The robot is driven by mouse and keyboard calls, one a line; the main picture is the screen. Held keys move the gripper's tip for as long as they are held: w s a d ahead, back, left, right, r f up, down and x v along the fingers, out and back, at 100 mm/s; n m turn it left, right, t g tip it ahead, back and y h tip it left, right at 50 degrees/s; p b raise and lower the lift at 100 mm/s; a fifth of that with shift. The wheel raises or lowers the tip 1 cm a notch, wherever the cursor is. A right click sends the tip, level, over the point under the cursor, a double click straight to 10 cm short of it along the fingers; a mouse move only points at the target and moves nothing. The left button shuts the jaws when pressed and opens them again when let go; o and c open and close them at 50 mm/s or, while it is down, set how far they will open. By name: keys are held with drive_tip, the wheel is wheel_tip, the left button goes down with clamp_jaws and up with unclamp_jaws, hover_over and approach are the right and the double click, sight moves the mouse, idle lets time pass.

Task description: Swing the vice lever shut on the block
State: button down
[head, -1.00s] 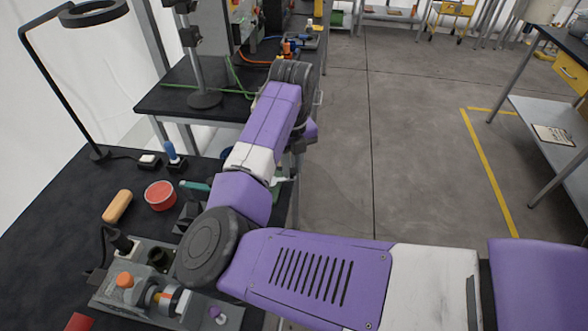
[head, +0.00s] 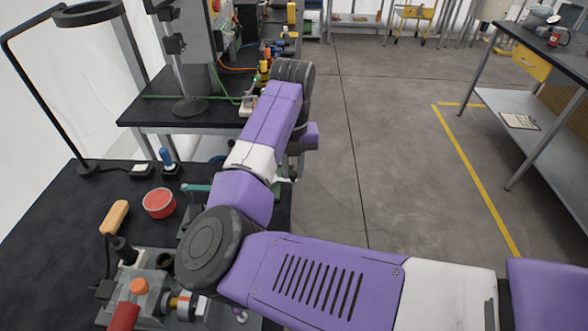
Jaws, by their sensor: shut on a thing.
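The vice is mostly hidden behind my purple arm; a teal bar (head: 196,190) that seems to belong to it shows just left of the arm on the black bench. My gripper (head: 287,176) hangs down from the wrist at the bench's right edge, partly covered by the arm. It is shut on a small pale green piece, which I take to be the vice lever (head: 284,188). Its fingertips are hard to see. The block cannot be made out.
A red round tub (head: 159,203) and a tan-handled tool (head: 115,216) lie on the bench. A grey fixture with an orange knob (head: 139,286) stands in front. A ring lamp (head: 88,13) rises at left. A second bench (head: 150,113) is behind. Open floor (head: 400,150) lies to the right.

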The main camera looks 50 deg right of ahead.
sight(293, 174)
drive_tip(key=c, duration=1.3)
unclamp_jaws()
drive_tip(key=shift+o, duration=0.2)
drive_tip(key=shift+r, duration=0.1)
drive_tip(key=shift+r+b, duration=0.4)
drive_tip(key=shift+r, duration=3.45)
drive_tip(key=shift+c, duration=0.4)
